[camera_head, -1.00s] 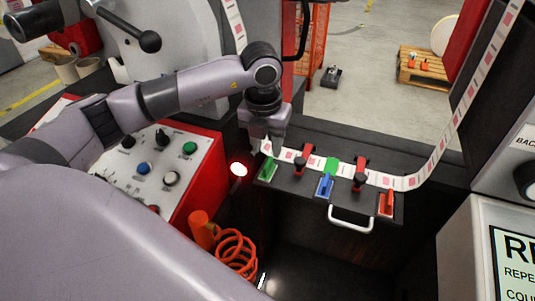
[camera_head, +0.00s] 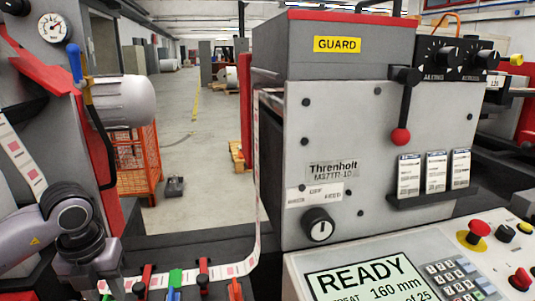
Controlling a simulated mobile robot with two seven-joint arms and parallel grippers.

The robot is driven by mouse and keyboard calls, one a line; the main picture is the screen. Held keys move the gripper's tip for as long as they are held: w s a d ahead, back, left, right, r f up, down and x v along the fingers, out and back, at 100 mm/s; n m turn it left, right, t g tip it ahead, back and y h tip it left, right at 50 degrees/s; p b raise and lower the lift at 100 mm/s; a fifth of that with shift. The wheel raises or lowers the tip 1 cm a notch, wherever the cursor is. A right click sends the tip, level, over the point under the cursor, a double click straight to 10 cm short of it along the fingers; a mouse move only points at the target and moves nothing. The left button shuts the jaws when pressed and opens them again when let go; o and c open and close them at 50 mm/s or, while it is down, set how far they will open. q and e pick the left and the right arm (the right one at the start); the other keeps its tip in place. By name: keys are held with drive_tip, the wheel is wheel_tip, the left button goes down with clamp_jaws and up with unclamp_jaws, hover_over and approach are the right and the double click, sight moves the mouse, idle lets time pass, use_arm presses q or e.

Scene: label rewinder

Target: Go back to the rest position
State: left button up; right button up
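My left arm comes in at the lower left. Its gripper (camera_head: 100,286) points down by the left end of the label strip (camera_head: 226,271), close to a green-handled clamp (camera_head: 174,280). The fingertips are at the bottom edge of the picture and partly cut off, so I cannot tell whether they are open or hold anything. My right gripper is not in view.
A grey machine (camera_head: 375,135) with a red-knobbed lever (camera_head: 401,134) fills the middle right. A console screen (camera_head: 375,284) reading READY and a keypad (camera_head: 455,278) stand in front. An orange mesh cage (camera_head: 138,160) is behind my arm. The floor beyond is open.

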use_arm(q)
drive_tip(key=s+d+f+m+g+h+p, duration=0.1)
drive_tip(key=s+d+h, duration=0.3)
drive_tip(key=d, duration=0.5)
drive_tip(key=s+d+f+m+g+h+p, duration=0.1)
drive_tip(key=s+d+f+m+g+h, duration=0.15)
drive_tip(key=d+h, duration=0.55)
drive_tip(key=s+d+r+n+t+h+p, duration=0.1)
drive_tip(key=d+r+n+t+h+p, duration=0.1)
drive_tip(key=d+r+n+t+h, duration=0.6)
drive_tip(key=w+a+f+n+t+y+p, duration=0.1)
drive_tip(key=a+f+n+t+y, duration=0.4)
drive_tip(key=n, duration=0.5)
drive_tip(key=w+a+f+n+t+y+p, duration=0.1)
drive_tip(key=a+f+n+t+y, duration=0.25)
drive_tip(key=n+t+y, duration=0.4)
drive_tip(key=s+a+f+n+g+y, duration=0.2)
drive_tip(key=s+a+f+n+g, duration=0.1)
drive_tip(key=s+f, duration=0.3)
drive_tip(key=s+a+f+n+g+y+p, duration=0.1)
drive_tip(key=s+a+f+n+g+y, duration=0.2)
drive_tip(key=f, duration=0.5)
drive_tip(key=s+a+n+g, duration=0.1)
drive_tip(key=s+n+g, duration=0.1)
drive_tip(key=s, duration=0.1)
drive_tip(key=shift+f+n, duration=0.4)
